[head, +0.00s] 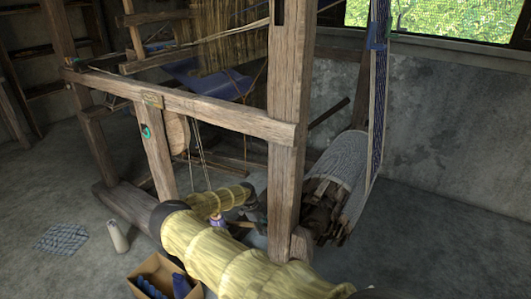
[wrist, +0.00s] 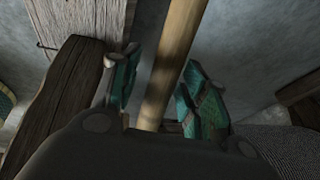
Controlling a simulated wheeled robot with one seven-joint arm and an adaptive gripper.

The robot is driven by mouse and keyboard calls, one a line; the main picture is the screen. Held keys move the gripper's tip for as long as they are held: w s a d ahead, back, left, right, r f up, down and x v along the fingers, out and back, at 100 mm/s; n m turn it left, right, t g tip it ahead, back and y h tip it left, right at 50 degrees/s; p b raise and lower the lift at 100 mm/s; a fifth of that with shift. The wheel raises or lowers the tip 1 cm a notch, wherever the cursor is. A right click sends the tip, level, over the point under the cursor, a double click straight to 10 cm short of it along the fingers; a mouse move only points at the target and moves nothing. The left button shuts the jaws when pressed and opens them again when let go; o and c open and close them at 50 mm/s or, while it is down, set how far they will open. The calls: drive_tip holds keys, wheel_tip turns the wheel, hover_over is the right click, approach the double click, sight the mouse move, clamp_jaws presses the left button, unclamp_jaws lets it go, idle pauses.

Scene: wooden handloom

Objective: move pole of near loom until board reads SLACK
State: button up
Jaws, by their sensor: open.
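A light tan wooden pole (wrist: 170,62) runs from the top of the wrist view down between the fingers of my gripper (wrist: 158,76). The teal-padded fingers stand apart on either side of it. A gap shows on the left; whether the right pad touches is unclear. The near loom's thick wooden post (head: 288,120) and cross beam (head: 190,108) stand in the head view. I cannot pick out the tan pole or my gripper there.
A grey striped roll (head: 342,165) lies right of the post, and grey weave shows in the wrist view (wrist: 285,148). Dark timber (wrist: 55,100) is close left of my gripper. Yellow rolls (head: 205,250), a cardboard box (head: 150,272) and a pale bottle (head: 117,236) are low left.

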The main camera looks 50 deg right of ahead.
drive_tip(key=v, duration=1.2)
idle(0.4)
